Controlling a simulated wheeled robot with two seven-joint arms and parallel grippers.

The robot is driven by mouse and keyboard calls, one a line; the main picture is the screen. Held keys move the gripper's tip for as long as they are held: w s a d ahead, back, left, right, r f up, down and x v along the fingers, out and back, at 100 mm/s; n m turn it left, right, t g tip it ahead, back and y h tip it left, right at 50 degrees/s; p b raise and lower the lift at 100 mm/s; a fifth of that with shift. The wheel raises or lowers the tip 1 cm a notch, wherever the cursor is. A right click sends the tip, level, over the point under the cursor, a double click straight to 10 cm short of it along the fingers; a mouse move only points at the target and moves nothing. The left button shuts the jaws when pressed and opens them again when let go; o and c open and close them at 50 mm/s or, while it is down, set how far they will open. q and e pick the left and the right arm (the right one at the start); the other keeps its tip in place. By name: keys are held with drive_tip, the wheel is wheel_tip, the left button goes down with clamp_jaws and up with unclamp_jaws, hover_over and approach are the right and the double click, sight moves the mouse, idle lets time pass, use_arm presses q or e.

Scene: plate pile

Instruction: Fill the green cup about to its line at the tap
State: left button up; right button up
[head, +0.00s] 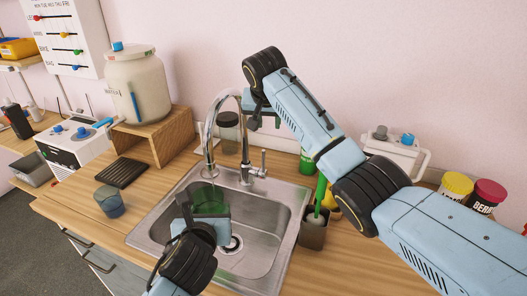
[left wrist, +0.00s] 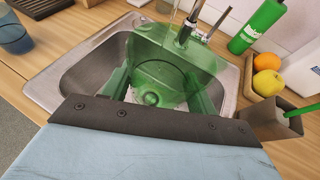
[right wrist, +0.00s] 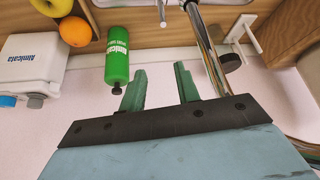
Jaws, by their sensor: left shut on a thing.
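The see-through green cup (head: 209,198) is held over the left part of the sink, beneath the tap spout (head: 208,170). It fills the middle of the left wrist view (left wrist: 165,55). My left gripper (head: 203,222) is shut on it. My right gripper (head: 262,118) is above and behind the lever. Its fingers (right wrist: 160,88) are apart with nothing between them, beside the tap pipe (right wrist: 210,50).
A steel sink (head: 282,225) is set in the wooden counter. A blue cup (head: 110,203) and black rack (head: 121,173) stand left. A jar (head: 229,128) stands behind the tap. A green bottle (left wrist: 257,25), fruit (left wrist: 267,83) and brush holder (head: 313,232) crowd the right side.

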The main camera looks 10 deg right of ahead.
sight(264, 150)
drive_tip(key=shift+m+g+y, duration=0.3)
drive_tip(key=shift+g, duration=0.3)
drive_tip(key=f, duration=0.3)
drive_tip(key=w+f, duration=0.1)
drive_tip(key=f, duration=0.3)
drive_tip(key=w+f, duration=0.1)
drive_tip(key=f, duration=0.3)
drive_tip(key=shift+w+a, duration=0.15)
drive_tip(key=shift+a, duration=0.2)
drive_tip(key=shift+f, duration=0.1)
clamp_jaws()
